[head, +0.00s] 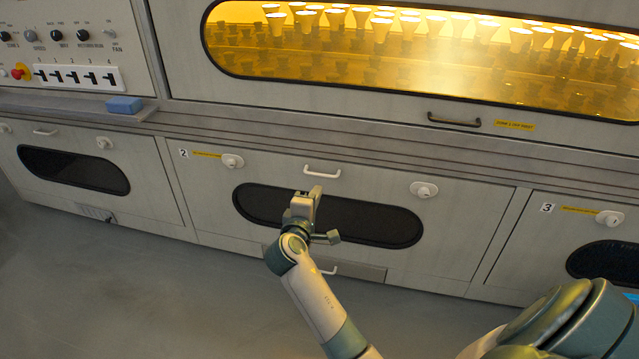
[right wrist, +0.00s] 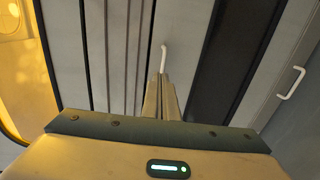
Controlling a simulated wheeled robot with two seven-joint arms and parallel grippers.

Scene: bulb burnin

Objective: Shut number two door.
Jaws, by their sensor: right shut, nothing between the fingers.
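Door number two (head: 300,245) is the pale panel marked 2 in the middle of the head view, with a dark oval window (head: 375,222). It looks flush with its frame. Its white bar handle (head: 322,172) is at the top edge; it also shows in the right wrist view (right wrist: 163,56). A round white latch knob (head: 232,161) is at its upper left and another latch knob (head: 423,190) at its upper right. My right gripper (head: 316,192) is shut and empty in front of the door, just below the handle; whether it touches cannot be told. My left gripper is out of view.
Door three (head: 530,240) is to the right, and another door (head: 75,190) to the left. A ledge (head: 300,142) runs above them, with a blue block (head: 124,105) on it. A lower handle (head: 328,270) sits beneath door two. The floor (head: 130,290) in front is clear.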

